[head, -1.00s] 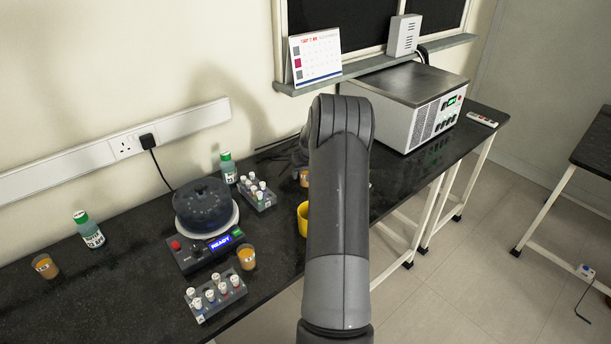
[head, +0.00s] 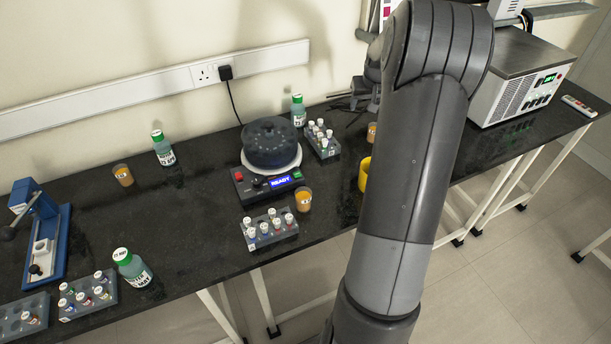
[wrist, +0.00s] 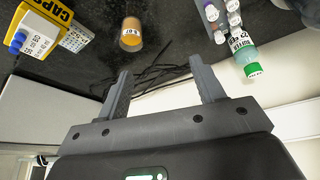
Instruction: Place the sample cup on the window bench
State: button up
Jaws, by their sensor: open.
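Small amber cups with pale labels stand on the black bench (head: 200,221): one at the left (head: 123,175), one beside the mixer (head: 303,199), and one near my arm (head: 372,131). I cannot tell which is the sample cup. The wrist view shows an amber labelled cup (wrist: 131,35) beyond the fingertips and apart from them. My gripper (wrist: 161,73) is open, with nothing between its fingers. In the head view my arm hides much of the right part of the bench. I cannot tell whether this is the window bench.
A round dark mixer (head: 270,143) with a lit READY panel, vial racks (head: 270,240) and green-capped bottles (head: 163,150) crowd the bench. A blue press (head: 45,235) stands at left. A yellow caps box (wrist: 35,28) shows in the wrist view. A grey-topped instrument (head: 520,80) stands at right.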

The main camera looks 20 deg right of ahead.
jog(key=s+a+r+n, duration=0.1)
jog(key=s+a+r, duration=0.25)
jog(key=a, duration=0.35)
jog(key=s+a+r, duration=0.3)
jog(key=a+r, duration=0.2)
jog(key=a, duration=0.2)
jog(key=s+a+r+n, duration=0.1)
jog(key=s+a+r, duration=0.3)
jog(key=a, duration=0.4)
jog(key=s+a+n+y, duration=0.1)
jog(key=s+a, duration=0.6)
jog(key=s, duration=0.3)
jog(key=s+a+t, duration=0.1)
jog(key=s+a, duration=0.5)
jog(key=s, duration=0.4)
jog(key=shift+s+a+f+n+y, duration=0.2)
jog(key=shift+s+a+n+y, duration=0.1)
jog(key=shift+a+n+y, duration=0.1)
jog(key=shift+o, duration=0.5)
